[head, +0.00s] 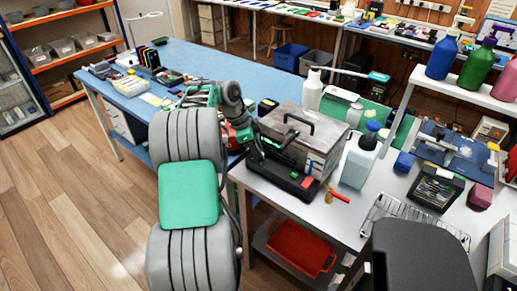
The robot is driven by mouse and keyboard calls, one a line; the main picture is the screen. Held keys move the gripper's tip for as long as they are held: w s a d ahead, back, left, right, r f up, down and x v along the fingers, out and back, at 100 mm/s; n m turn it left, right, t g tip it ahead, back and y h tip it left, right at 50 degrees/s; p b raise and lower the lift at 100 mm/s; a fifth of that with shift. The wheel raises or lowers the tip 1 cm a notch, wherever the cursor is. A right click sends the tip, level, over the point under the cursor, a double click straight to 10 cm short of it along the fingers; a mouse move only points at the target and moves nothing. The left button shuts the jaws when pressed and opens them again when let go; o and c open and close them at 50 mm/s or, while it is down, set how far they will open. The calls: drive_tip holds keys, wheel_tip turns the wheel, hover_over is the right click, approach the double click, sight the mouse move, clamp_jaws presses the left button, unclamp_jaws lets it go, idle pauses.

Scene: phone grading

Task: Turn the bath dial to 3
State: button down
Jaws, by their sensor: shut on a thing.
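The bath is a grey metal box with a black-handled lid (302,132), at the corner where the blue and white benches meet. Its black front base (285,177) faces me, with a small green display and a red mark near its right end. My gripper (257,153) is at the left end of this front, angled down against it. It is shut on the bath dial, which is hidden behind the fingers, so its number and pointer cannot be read. The fingertips are small and dark here.
A white bottle (312,90) stands behind. A red tray (300,249) is on the shelf below. Open wooden floor (80,210) lies left.

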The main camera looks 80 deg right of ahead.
idle(0.5)
drive_tip(key=c, duration=1.4)
unclamp_jaws()
drive_tip(key=p+v, duration=0.1)
drive_tip(key=v, duration=0.6)
drive_tip(key=shift+w+r+p, duration=0.1)
drive_tip(key=shift+r+p, duration=0.25)
drive_tip(key=shift+p, duration=0.05)
